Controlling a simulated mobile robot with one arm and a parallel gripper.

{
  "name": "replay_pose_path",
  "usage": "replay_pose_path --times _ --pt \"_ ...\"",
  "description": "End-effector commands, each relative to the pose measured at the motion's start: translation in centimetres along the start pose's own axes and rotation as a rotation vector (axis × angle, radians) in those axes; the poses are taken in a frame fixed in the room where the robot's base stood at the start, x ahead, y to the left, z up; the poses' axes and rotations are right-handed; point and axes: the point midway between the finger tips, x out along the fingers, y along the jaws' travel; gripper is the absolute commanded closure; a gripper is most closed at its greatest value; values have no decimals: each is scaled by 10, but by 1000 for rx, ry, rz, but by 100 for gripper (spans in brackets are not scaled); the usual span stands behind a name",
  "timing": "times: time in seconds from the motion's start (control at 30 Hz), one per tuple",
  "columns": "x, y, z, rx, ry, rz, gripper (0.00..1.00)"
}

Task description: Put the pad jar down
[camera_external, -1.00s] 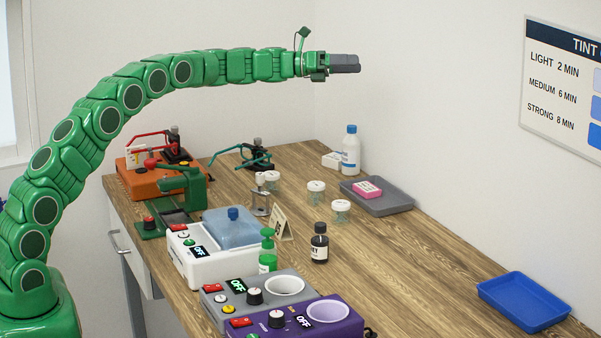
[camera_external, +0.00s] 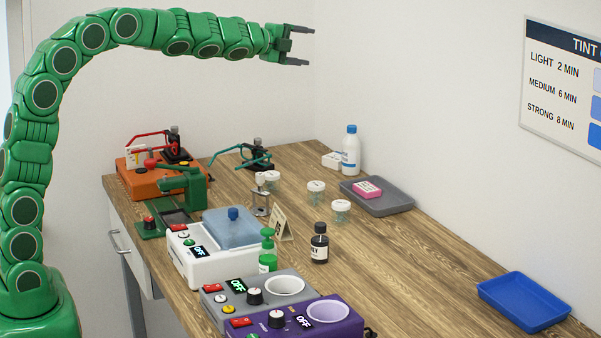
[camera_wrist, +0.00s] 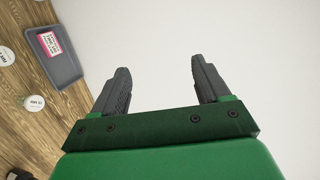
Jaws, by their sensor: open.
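Three small clear jars with white lids stand upright on the wooden table: one at the back left (camera_external: 272,180), one in the middle (camera_external: 316,193) and one nearer the front (camera_external: 341,211). Their lid labels are too small to read, so I cannot tell which is the pad jar. Two white-lidded jars also show at the left of the wrist view, one at the edge (camera_wrist: 7,56) and one lower (camera_wrist: 35,102). My gripper (camera_external: 309,46) is open and empty, high above the back of the table and apart from all jars. Its two spread fingers show in the wrist view (camera_wrist: 162,75).
A grey tray (camera_external: 393,203) holds a pink box (camera_external: 367,190). A white bottle with a blue cap (camera_external: 350,152) stands behind it. A dark bottle (camera_external: 319,245), devices and a white bath (camera_external: 190,262) crowd the left and front. Bare table lies before the blue tray (camera_external: 520,303).

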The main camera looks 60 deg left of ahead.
Motion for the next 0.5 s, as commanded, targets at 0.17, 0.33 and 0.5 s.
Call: replay_pose_path --times 0.17,0.33,0.5 --pt "-49 35 1 -188 -94 134 24" --pt "-101 79 1 -360 -195 272 24" --pt "-161 129 -2 -522 -307 415 24"
